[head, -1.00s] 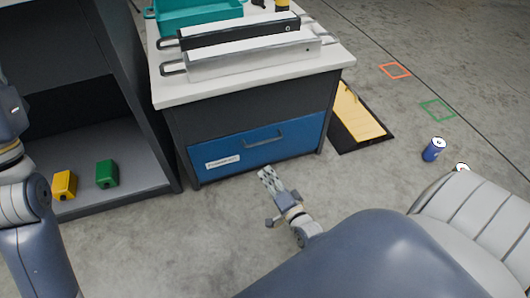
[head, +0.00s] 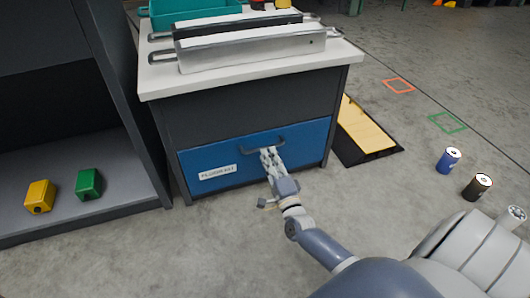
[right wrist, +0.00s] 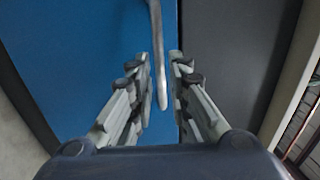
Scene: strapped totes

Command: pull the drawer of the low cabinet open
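The low cabinet (head: 240,104) has a dark body and a white top. Its blue drawer (head: 207,162) is closed, flush with the front, and carries a white label. The dark bar handle (head: 281,140) runs across the drawer's upper middle. The blue drawer face (right wrist: 100,60) fills much of that view. My left gripper is not in view.
On the cabinet top stand a teal bin (head: 190,12) and long grey trays (head: 250,50). A shelf at left holds a yellow block (head: 40,196) and a green block (head: 89,184). Cans (head: 448,160) stand on the floor at right. The floor before the drawer is clear.

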